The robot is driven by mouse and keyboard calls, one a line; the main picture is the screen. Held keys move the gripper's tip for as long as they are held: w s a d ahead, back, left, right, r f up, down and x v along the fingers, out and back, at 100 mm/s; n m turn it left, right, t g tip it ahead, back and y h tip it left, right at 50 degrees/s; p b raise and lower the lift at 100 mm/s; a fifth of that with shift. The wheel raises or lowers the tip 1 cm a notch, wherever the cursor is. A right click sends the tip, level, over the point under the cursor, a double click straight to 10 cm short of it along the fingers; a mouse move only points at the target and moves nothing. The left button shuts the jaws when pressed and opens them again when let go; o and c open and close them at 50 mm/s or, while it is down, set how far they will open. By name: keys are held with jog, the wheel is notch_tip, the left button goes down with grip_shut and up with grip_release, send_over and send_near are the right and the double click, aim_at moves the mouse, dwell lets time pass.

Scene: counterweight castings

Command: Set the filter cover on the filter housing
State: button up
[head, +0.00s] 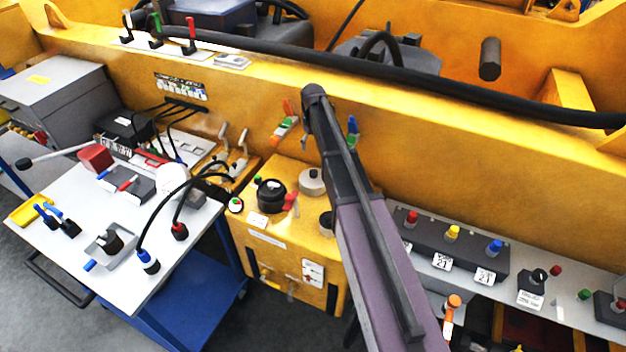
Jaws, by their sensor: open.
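I cannot say for sure which parts are the filter cover and the filter housing. On the yellow block in the middle sit a black round part with a raised top (270,193), a pale grey round part (312,181) and a dark cylinder (327,223), partly behind my arm. A black knobbed part (112,241) lies in a small grey tray (98,254) on the table at left. My arm rises from the lower right to a dark joint above the block. I cannot make out my gripper or its fingers.
The white table (60,262) holds a red block (95,157), a yellow tray (28,210) and black cables. A thick black hose (400,73) runs along the yellow casting. A shelf with coloured buttons (452,233) lies right. My arm crosses the block's right side.

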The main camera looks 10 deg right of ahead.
aim_at(313, 172)
jog(key=shift+s+f+b, duration=0.1)
jog(key=shift+f+b, duration=4.05)
jog(key=shift+f, duration=0.1)
jog(key=shift+s+f+b, duration=0.2)
jog(key=shift+f+b, duration=2.4)
grip_shut()
